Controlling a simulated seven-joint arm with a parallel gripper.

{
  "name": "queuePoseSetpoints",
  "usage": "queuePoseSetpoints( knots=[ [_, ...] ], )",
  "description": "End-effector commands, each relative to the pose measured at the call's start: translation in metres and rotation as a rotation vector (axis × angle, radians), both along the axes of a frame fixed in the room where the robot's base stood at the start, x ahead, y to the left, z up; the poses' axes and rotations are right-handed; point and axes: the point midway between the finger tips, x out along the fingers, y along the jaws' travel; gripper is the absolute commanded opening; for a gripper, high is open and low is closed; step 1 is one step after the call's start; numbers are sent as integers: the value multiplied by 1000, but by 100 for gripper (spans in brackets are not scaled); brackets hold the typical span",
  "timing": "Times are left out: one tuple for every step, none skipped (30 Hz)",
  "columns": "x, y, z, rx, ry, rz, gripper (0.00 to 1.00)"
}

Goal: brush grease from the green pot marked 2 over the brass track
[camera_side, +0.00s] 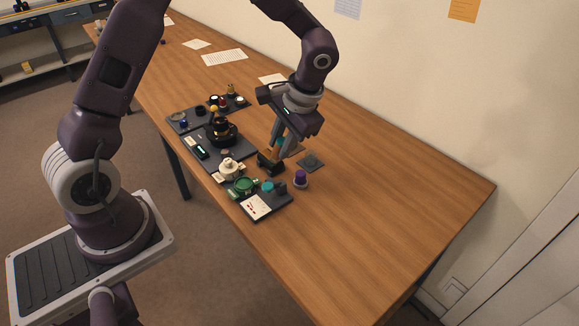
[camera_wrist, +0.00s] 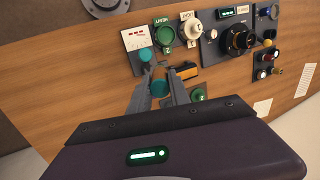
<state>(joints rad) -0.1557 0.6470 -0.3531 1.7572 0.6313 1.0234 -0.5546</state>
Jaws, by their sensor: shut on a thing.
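My gripper (camera_side: 282,150) points down over the middle of the table, beside the dark trays. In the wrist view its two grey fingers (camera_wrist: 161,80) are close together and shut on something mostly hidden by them. A brown-orange piece shows at the fingers in the side view, just above a black block (camera_side: 268,165); I cannot tell if they touch. A teal round thing (camera_wrist: 158,89) shows between the fingers. A green round part (camera_side: 243,186) lies on the near tray. The black lens body (camera_side: 220,130) has brass-coloured parts; the track itself is not distinct.
The table's right side is clear.

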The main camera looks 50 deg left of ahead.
Motion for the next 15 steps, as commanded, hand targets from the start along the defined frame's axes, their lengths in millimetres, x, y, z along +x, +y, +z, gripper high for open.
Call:
queuePoseSetpoints(
  knots=[
    [12, 10, 1, 0, -2, 24, 0],
    [19, 17, 3, 1, 0, 42, 0],
    [28, 26, 5, 0, 0, 61, 0],
    [34, 32, 6, -1, 2, 74, 0],
    [40, 38, 8, -3, 1, 86, 0],
    [47, 46, 10, -4, 1, 98, 0],
    [51, 51, 11, -4, 1, 105, 0],
    [53, 54, 12, -6, 2, 110, 0],
    [56, 57, 13, -7, 2, 114, 0],
    [57, 58, 13, -7, 3, 116, 0],
    [57, 59, 13, -8, 4, 116, 0],
    [57, 59, 11, -7, 4, 117, 0],
    [57, 59, 10, -8, 4, 116, 0],
    [57, 59, 9, -7, 4, 117, 0],
    [57, 59, 6, -7, 5, 117, 0]
  ],
)
